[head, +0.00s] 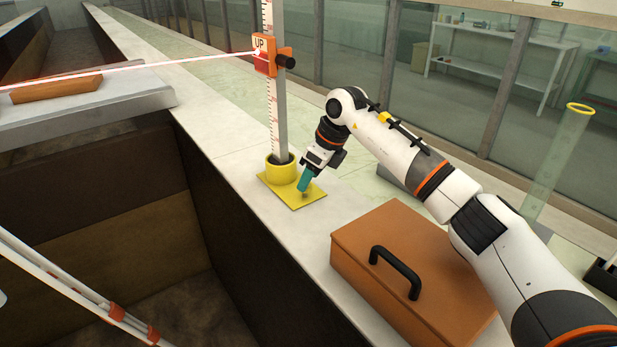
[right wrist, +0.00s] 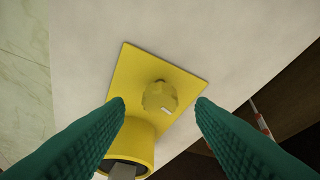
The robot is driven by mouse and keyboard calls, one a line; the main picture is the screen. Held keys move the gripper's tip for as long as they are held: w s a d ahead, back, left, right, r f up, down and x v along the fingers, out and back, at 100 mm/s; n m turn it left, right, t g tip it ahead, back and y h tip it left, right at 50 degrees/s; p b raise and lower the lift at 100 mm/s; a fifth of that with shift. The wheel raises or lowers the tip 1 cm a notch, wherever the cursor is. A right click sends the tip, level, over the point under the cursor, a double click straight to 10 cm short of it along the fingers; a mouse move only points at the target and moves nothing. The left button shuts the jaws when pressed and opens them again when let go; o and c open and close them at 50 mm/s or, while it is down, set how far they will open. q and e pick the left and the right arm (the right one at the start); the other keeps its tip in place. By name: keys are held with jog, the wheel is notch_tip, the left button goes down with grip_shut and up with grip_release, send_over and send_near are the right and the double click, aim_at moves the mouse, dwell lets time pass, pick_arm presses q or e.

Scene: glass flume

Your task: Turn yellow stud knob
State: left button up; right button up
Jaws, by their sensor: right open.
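The yellow stud knob (right wrist: 160,97) stands on a flat yellow base plate (right wrist: 180,75), with a pale mark on its side. In the head view the plate (head: 298,200) lies on the pale ledge, and my gripper largely hides the knob. A yellow round socket (head: 280,168) on the same plate holds an upright measuring staff (head: 274,115). My right gripper (head: 304,184) points down over the plate with teal fingers. It is open, and in the wrist view its fingertips are on either side of the knob, apart from it. My left gripper is not in view.
An orange-brown case (head: 400,250) with a black handle stands on the ledge under my right arm. An orange "UP" block (head: 264,54) is clamped on the staff, with a red beam reaching it. A deep channel (head: 200,270) drops off left of the ledge.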

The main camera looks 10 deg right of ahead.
jog(key=shift+w+a+f, duration=0.1)
jog(key=shift+a+f, duration=0.05)
jog(key=shift+f, duration=0.3)
jog(key=shift+w+a+f, duration=0.1)
jog(key=shift+f, duration=0.25)
jog(key=shift+c, duration=0.3)
jog(key=c, duration=0.9)
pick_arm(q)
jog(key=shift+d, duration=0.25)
